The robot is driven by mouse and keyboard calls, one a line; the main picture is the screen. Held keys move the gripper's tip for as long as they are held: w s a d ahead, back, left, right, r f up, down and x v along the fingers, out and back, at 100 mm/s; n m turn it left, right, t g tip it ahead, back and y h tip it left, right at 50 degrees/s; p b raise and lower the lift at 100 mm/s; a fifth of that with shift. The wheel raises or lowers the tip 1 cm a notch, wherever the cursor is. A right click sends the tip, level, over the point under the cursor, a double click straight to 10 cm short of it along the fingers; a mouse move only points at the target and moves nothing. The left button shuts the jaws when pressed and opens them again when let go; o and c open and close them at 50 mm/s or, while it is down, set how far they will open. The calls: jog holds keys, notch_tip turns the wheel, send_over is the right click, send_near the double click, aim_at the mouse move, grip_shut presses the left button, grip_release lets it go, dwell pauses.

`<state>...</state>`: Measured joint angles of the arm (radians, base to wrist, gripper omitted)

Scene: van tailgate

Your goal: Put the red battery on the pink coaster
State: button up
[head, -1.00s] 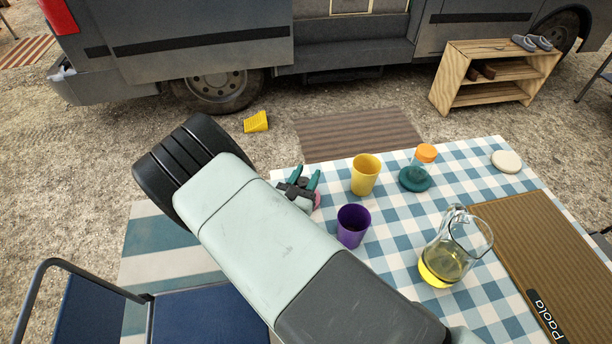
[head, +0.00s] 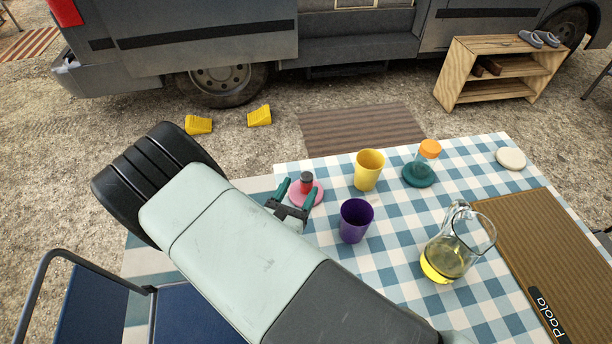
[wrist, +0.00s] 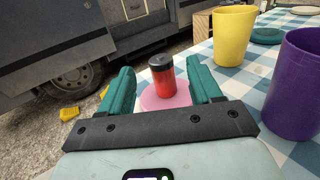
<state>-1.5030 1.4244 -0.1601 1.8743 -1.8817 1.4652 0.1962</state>
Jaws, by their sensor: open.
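The red battery (head: 306,182), with a dark top, stands upright on the pink coaster (head: 316,198) at the table's left end. In the wrist view the battery (wrist: 162,80) stands on the pink coaster (wrist: 179,97), beyond and between my two teal fingers. My gripper (head: 296,193) is open, with its fingers apart on the near side of the battery. It also shows in the wrist view (wrist: 163,88), where I see gaps between each finger and the battery. The fingers partly hide the coaster.
A purple cup (head: 355,221) and a yellow cup (head: 368,170) stand right of the coaster. An orange-capped container (head: 427,158) stands on a teal coaster (head: 419,174). A glass jug (head: 446,255) and brown mat (head: 535,255) are farther right. A white coaster (head: 511,158) lies at the back.

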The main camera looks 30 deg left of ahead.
jog(key=s, duration=0.2)
jog(key=s+d, duration=0.1)
jog(key=s, duration=0.1)
jog(key=shift+s, duration=0.4)
jog(key=w+d+r+m+g+h, duration=0.1)
jog(key=w+d+r+m+h, duration=0.4)
jog(key=r, duration=0.2)
jog(key=w+d+r+m+g+h, duration=0.2)
jog(key=w+d+r+m+h, duration=0.25)
jog(key=r+m+h, duration=0.2)
jog(key=w+d+r+m+g+h, duration=0.25)
jog(key=d+r+m+g, duration=0.55)
jog(key=d, duration=0.4)
jog(key=s+d+r+m+g+y, duration=0.4)
jog(key=s+d+r+m+g, duration=0.15)
jog(key=d+r+m, duration=0.5)
jog(key=s+d+r+m+t+y, duration=0.4)
jog(key=s+d+r+m+y, duration=0.1)
jog(key=s, duration=0.4)
jog(key=shift+s+d+r+m+y, duration=0.2)
jog(key=shift+s+r+m+y, duration=0.2)
jog(key=shift+r+m+y, duration=0.7)
jog(key=shift+r+m+t+h, duration=0.25)
jog(key=shift+r+m+h, duration=0.05)
